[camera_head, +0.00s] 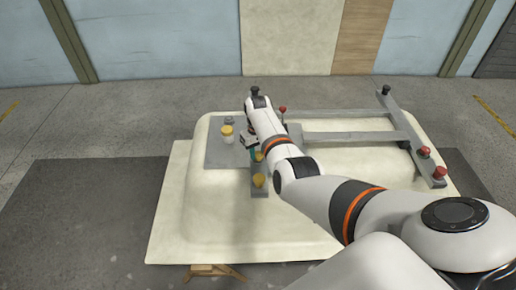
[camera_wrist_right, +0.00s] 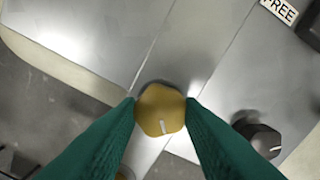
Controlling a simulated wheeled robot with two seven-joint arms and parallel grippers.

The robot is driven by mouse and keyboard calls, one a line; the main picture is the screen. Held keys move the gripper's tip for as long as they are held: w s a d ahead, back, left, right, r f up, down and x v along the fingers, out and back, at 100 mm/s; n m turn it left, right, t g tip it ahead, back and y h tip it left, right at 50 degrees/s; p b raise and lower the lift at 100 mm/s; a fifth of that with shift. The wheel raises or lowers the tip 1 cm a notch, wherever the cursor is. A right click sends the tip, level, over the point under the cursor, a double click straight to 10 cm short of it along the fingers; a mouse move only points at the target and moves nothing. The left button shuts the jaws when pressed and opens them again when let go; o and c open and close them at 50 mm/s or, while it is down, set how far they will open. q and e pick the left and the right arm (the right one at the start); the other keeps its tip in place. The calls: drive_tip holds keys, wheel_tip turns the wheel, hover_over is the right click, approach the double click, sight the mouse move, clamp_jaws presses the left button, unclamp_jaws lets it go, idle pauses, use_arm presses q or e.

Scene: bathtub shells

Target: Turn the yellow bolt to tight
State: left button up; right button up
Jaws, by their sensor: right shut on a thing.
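The yellow bolt (camera_wrist_right: 160,108) has a hexagonal head with a short white mark near its lower edge in the wrist view. The green fingers of my right gripper (camera_wrist_right: 161,112) are shut on it from both sides. In the head view, my right gripper (camera_head: 254,153) is at the grey plate on the shell, and the held bolt (camera_head: 259,157) is partly hidden beside the fingers. My left gripper is not in view.
Another yellow knob (camera_head: 259,181) stands just in front, and a yellow-topped white one (camera_head: 227,134) stands to the left. A dark knob (camera_wrist_right: 260,140) and a "FREE" label (camera_wrist_right: 280,10) are near the bolt. Red knobs (camera_head: 439,173) sit on the right bar.

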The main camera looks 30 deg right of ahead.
sight(258, 154)
drive_tip(key=m+p, duration=0.1)
drive_tip(key=m, duration=0.3)
drive_tip(key=shift+r+m, duration=0.1)
drive_tip(key=shift+m, duration=0.2)
drive_tip(key=shift+m+p, duration=0.35)
drive_tip(key=shift+m, duration=1.65)
drive_tip(key=o, duration=1)
drive_tip(key=shift+c, duration=0.2)
drive_tip(key=shift+r, duration=0.5)
wheel_tip(258, 154, up, 11)
drive_tip(key=shift+f, duration=0.15)
